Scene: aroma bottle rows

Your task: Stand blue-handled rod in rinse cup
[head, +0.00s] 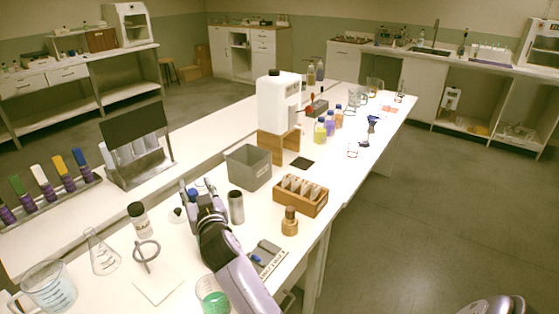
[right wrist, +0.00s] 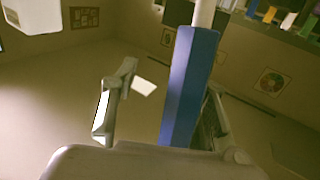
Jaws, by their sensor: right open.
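My right gripper (head: 197,187) is over the near left part of the white table, with its jaws apart. A small blue part (head: 193,193) shows between its fingers in the head view. In the right wrist view a blue faceted handle (right wrist: 188,85) with a pale rod (right wrist: 205,12) stands between the open fingers of the gripper (right wrist: 168,82), nearer the right finger; contact cannot be told. I cannot tell which vessel is the rinse cup. A dark grey cylinder (head: 236,207) stands just right of the gripper. My left gripper is not in view.
A grey square bin (head: 249,170), a wooden rack (head: 301,196) and a wooden bottle (head: 289,224) stand right of the gripper. A white-capped-dark bottle (head: 139,220), flask (head: 102,255), ring stand (head: 150,266) and beaker (head: 48,287) stand left. A green-filled beaker (head: 213,297) is in front.

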